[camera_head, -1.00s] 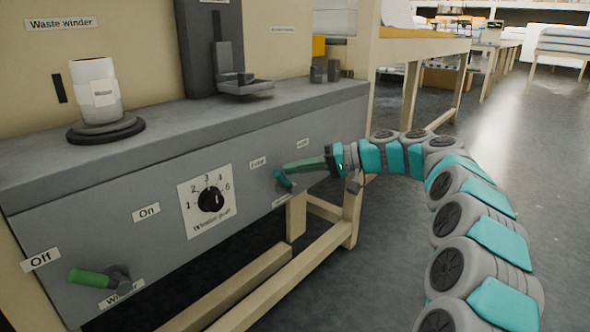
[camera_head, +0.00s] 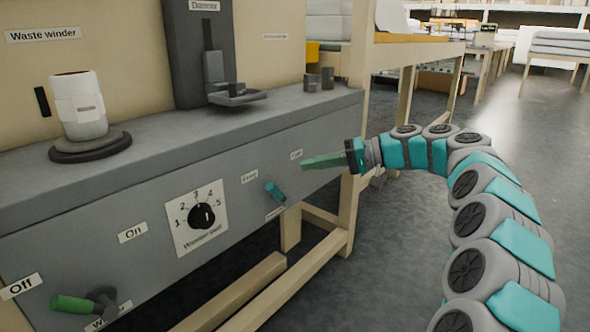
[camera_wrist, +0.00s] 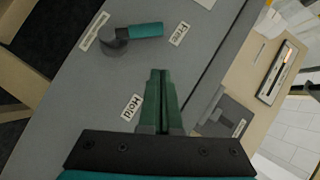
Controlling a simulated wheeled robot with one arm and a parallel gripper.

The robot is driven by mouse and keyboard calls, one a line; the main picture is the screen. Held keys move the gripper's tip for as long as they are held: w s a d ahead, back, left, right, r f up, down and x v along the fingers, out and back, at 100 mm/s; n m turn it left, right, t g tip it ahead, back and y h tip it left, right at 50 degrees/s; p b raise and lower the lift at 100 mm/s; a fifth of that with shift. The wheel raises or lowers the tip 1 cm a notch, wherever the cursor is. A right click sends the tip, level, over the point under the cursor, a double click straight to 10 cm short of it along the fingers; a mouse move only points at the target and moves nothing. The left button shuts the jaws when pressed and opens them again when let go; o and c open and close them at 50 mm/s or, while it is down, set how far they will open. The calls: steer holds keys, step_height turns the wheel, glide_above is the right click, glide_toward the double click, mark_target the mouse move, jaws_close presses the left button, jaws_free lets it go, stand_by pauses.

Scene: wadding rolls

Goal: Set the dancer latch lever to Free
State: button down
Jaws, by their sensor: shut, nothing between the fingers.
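The dancer latch lever (camera_head: 274,191) has a short teal handle and sits on the grey front panel. In the wrist view its handle (camera_wrist: 146,30) points from the dark round pivot toward the "Free" label (camera_wrist: 180,34). The "Hold" label (camera_wrist: 131,107) lies off to the side, near my fingers. My gripper (camera_head: 304,163) has green fingers, shut and empty. In the wrist view the fingertips (camera_wrist: 159,72) are apart from the lever. In the head view they are to its upper right, in front of the panel near the "Hold" label (camera_head: 296,155).
A numbered dial (camera_head: 202,216) is left of the lever. The green waste winder lever (camera_head: 75,304) is farther left, by "Off" (camera_head: 21,286). A white roll (camera_head: 79,108) stands on the machine ledge. A wooden table leg (camera_head: 349,215) is below my gripper.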

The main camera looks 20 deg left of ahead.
steer(key=v, duration=0.6)
steer(key=shift+s+d+r+p, duration=0.2)
steer(key=shift+s+r+p, duration=0.05)
steer(key=shift+r+p, duration=0.1)
steer(key=s+d+m+g+h+p, duration=0.15)
steer(key=s+h+p, duration=0.35)
steer(key=s, duration=1.5)
steer(key=s+d+f+m+t+h+p, duration=0.1)
steer(key=s+d+f+h, duration=0.4)
steer(key=s+d, duration=0.7)
steer(key=s+d+f+m+h+p, duration=0.4)
steer(key=s+d+f, duration=0.2)
steer(key=s+d, duration=0.5)
steer(key=shift+s+d+t+h, duration=0.35)
steer(key=shift+s+d+h, duration=0.05)
steer(key=shift+s, duration=0.55)
steer(key=shift+f, duration=0.15)
